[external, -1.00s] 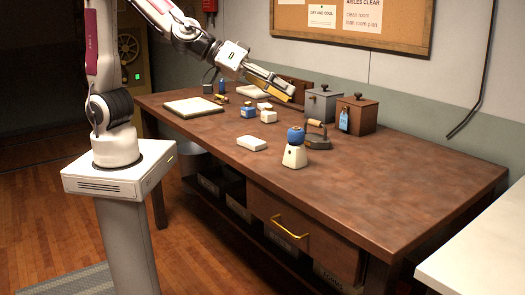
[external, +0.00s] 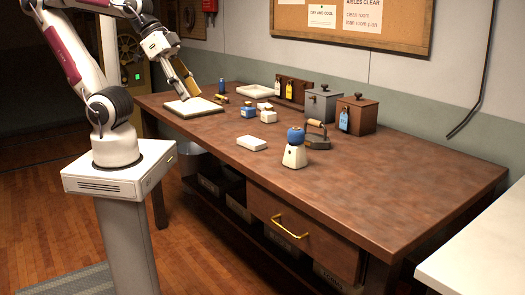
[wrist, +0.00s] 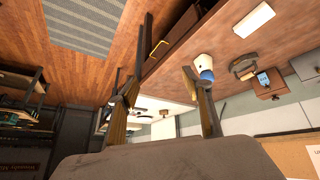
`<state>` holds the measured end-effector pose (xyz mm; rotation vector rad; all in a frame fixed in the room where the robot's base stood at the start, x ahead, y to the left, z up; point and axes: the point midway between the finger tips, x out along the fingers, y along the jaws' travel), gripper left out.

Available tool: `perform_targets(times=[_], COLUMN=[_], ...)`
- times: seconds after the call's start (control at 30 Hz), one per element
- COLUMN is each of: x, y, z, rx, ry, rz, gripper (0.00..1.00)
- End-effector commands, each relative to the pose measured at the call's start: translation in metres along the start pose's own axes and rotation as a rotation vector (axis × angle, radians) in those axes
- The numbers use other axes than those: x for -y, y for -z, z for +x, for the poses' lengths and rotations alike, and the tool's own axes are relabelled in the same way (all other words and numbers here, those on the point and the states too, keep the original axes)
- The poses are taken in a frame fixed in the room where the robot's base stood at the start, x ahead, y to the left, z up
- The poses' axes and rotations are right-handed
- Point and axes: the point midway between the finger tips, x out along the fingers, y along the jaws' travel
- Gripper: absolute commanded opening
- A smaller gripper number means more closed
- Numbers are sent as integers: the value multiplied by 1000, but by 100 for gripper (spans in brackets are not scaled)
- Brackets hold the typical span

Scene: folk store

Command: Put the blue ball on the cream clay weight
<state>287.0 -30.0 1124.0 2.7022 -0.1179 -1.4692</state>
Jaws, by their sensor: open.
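The blue ball (external: 296,135) rests on top of the cream clay weight (external: 294,157), which stands upright toward the front of the brown table. Both also show in the wrist view, the ball (wrist: 207,76) against the cream weight (wrist: 203,61), seen beyond one finger. My gripper (external: 188,94) is open and empty, up over the table's left part near the pale flat board, well apart from the ball and the weight. Its two spread fingers show in the wrist view (wrist: 160,85).
A pale board (external: 193,107) lies at the table's left. A white block (external: 252,143) and a dark iron (external: 316,136) are near the weight. Grey (external: 322,103) and brown (external: 357,115) boxes stand at the back. The table's right part is clear.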

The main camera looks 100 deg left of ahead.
Motion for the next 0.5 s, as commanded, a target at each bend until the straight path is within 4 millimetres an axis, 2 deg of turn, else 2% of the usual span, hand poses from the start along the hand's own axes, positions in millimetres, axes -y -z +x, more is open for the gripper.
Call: perform_targets(times=[0.1, 0.2, 0.5], x=[16, 25, 30], y=[-24, -36, -43], z=[-11, -15, -18], rx=[43, 69, 85], ry=[54, 84, 100], rz=[9, 14, 15], gripper=[49, 49, 49])
